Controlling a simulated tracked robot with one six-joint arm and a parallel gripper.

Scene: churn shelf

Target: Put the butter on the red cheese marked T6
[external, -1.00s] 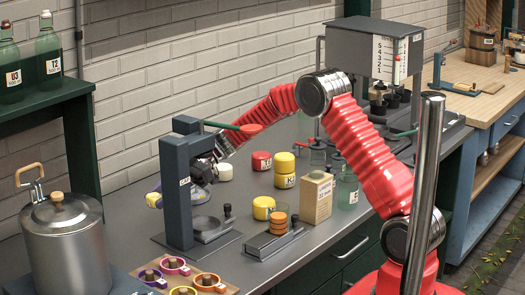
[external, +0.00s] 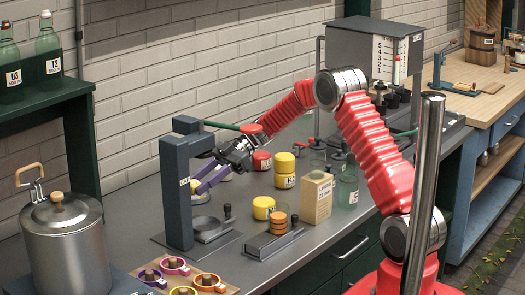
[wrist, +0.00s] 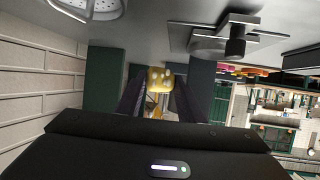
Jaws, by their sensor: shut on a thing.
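My gripper (external: 202,184) is in front of the wall behind the grey-blue press, above the counter. It is shut on a yellow, spotted piece (wrist: 160,79), perhaps the butter, which sits between the fingers in the wrist view. In the external view this piece is hidden by the fingers or the press post. A red cheese (external: 262,161) with a white label stands on the counter right of my gripper; its marking is too small to read.
The press (external: 176,195) stands close in front of my gripper. Stacked yellow cheeses (external: 285,162), a yellow cheese (external: 263,207), a tan carton (external: 317,197) and glass jars (external: 347,188) stand to the right.

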